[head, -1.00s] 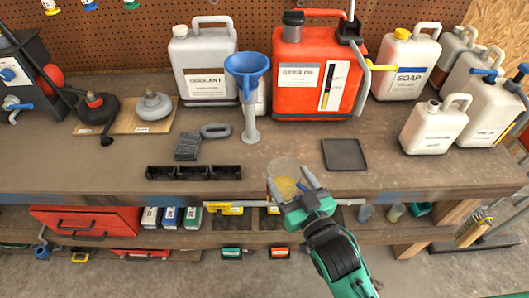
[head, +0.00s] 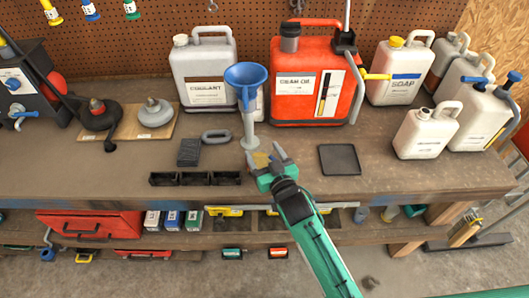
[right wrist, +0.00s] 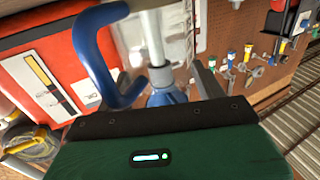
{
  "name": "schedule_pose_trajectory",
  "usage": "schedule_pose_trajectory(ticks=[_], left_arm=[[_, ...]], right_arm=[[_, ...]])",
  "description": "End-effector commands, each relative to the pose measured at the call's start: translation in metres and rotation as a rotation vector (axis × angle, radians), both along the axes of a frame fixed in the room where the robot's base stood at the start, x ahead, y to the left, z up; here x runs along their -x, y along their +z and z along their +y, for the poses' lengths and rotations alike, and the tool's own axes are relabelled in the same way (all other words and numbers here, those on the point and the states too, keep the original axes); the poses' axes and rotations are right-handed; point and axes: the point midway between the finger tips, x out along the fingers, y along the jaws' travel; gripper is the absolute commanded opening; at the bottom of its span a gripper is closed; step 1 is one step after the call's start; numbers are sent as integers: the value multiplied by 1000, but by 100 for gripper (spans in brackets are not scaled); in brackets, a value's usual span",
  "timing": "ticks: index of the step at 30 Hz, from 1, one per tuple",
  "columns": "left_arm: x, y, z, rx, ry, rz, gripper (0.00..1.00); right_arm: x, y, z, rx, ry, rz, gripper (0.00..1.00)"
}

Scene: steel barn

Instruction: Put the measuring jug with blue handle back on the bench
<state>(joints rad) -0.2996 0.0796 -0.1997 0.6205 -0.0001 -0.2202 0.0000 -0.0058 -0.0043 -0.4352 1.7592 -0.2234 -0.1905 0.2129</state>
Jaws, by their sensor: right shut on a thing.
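My right gripper (head: 264,158) is shut on the measuring jug with blue handle, over the bench (head: 300,185) just in front of the blue funnel (head: 247,76). In the head view the clear jug is hard to make out; a yellowish patch shows between the fingers. In the right wrist view the jug's curved blue handle (right wrist: 92,55) stands out in front of the red can, with its see-through body beside it. I cannot tell whether the jug touches the bench top. My left gripper is not in view.
A red gear oil can (head: 312,90) and a coolant can (head: 205,65) stand at the back. A dark square pad (head: 339,159) lies to the right of the gripper, a black tray (head: 195,178) to the left. White cans, including the soap can (head: 400,75), crowd the right end.

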Motion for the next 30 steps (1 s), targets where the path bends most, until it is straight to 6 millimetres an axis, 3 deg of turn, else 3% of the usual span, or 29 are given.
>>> schedule_pose_trajectory(ticks=[12,13,15,16,26,30], left_arm=[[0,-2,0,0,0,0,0],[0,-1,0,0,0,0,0],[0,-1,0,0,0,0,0],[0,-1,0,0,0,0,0],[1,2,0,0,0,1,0],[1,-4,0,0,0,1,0]], right_arm=[[0,-7,0,-2,0,-1,30],[0,-6,0,-2,0,-1,75],[0,-6,0,-2,0,-1,89],[0,-6,0,-1,0,-1,91],[0,-1,0,-2,0,-1,91],[15,-5,-6,0,0,0,91]])
